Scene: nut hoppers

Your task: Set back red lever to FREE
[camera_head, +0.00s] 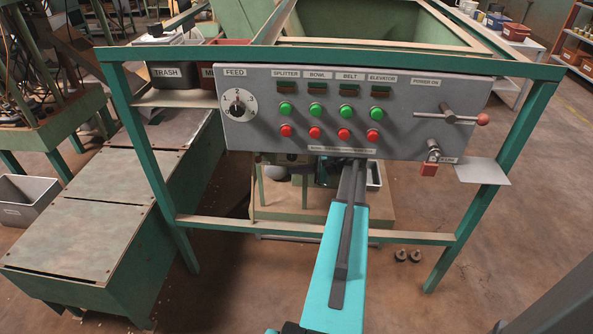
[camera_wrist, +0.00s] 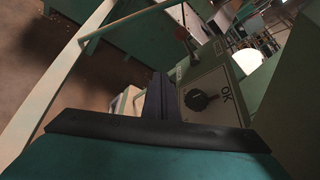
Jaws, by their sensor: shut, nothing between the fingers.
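The box face carries a black rotary knob (camera_wrist: 196,99) and the letters OK. My gripper (camera_wrist: 157,80) is shut and empty, its dark fingers together left of the knob. Contact with the box cannot be told. In the head view, my arm reaches under the front panel, which hides the gripper. A horizontal lever with a red ball (camera_head: 483,118) is on the panel's right.
The grey control panel (camera_head: 250,133) with red and green buttons hangs above my arm. A green frame (camera_head: 148,165) surrounds it, with a lower crossbar (camera_head: 215,223). A small shelf (camera_head: 482,171) juts out at the right. Several pale bars cross the wrist view's left.

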